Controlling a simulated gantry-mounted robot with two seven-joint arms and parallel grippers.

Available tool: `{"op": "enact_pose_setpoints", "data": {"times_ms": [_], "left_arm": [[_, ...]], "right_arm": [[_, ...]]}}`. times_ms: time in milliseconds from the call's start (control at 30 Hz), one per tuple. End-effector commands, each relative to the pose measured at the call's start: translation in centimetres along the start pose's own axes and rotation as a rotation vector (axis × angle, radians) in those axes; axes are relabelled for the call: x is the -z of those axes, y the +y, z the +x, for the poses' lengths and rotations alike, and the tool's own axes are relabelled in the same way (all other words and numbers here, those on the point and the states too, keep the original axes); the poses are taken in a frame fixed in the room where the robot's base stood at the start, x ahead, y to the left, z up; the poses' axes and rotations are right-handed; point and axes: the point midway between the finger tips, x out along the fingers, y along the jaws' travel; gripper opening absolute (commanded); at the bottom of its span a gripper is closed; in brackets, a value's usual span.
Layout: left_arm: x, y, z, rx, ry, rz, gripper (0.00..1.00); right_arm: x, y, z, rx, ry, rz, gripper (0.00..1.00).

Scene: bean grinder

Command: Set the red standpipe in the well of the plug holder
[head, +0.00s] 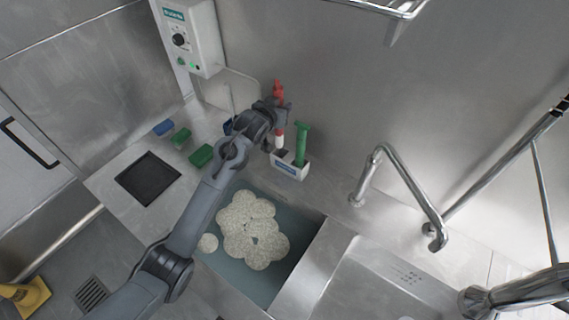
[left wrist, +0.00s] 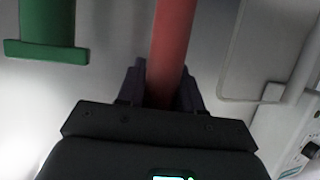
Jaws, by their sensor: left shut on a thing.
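The red standpipe (head: 279,91) is held upright in my left gripper (head: 281,113). Its pale lower part shows below the fingers, over or at the left side of the plug holder (head: 288,170). I cannot tell whether its lower end is inside the well. The plug holder is a small white box with a blue label, and a green standpipe (head: 302,143) stands in its right side. In the left wrist view the red standpipe (left wrist: 171,40) runs between the two dark fingers (left wrist: 160,88), and the green standpipe (left wrist: 47,22) is to the left. My right gripper is out of view.
A sink basin (head: 278,291) with water and pale foam lies in front of the holder. Blue and green blocks (head: 201,155) lie left of my arm. A white control box (head: 190,38) hangs on the wall behind. A bent metal pipe (head: 408,190) stands to the right.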

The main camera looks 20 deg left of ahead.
Motion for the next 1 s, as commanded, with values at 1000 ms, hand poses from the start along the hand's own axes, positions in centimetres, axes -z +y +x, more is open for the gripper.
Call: {"op": "enact_pose_setpoints", "data": {"times_ms": [1000], "left_arm": [[-9.3,0.1,3.9,-0.013,0.001,0.006,0.00]], "right_arm": [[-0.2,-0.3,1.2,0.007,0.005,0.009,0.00]]}}
